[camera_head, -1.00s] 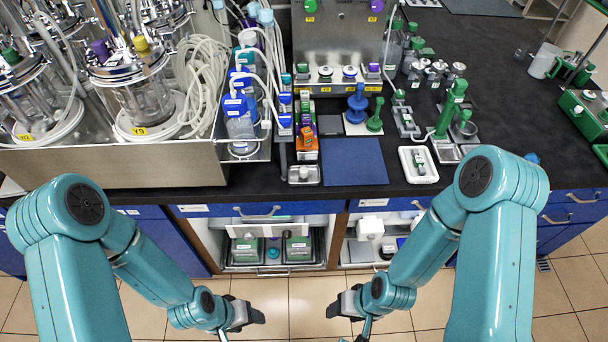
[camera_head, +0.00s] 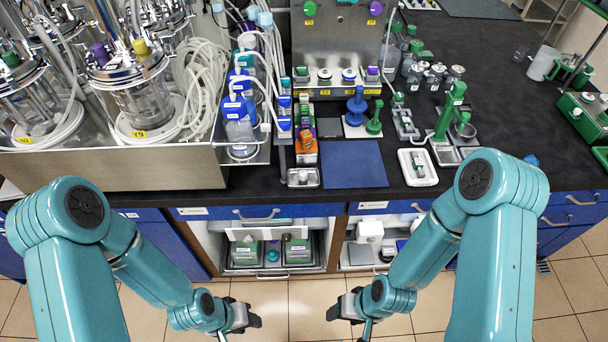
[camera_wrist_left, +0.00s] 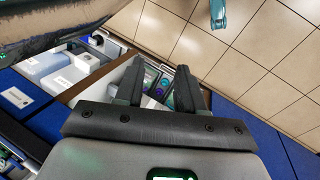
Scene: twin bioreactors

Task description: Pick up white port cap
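A small pale cap-like piece (camera_head: 303,175) sits in a small metal tray (camera_head: 291,184) at the front edge of the bench in the head view. It may be the white port cap, but it is too small to be sure. My left gripper (camera_head: 249,315) is low in front of the cabinets, below and away from the bench top. In the left wrist view its two dark fingers (camera_wrist_left: 160,88) stand apart with nothing between them. My right gripper (camera_head: 343,306) is also low, in front of the cabinets; its finger gap is not clear.
A blue mat (camera_head: 353,164) lies right of the metal tray. A white tray (camera_head: 405,181) with small parts is farther right. A steel basin (camera_head: 120,170) with glass vessels fills the left. Open cabinet shelves (camera_head: 272,267) lie below the bench edge.

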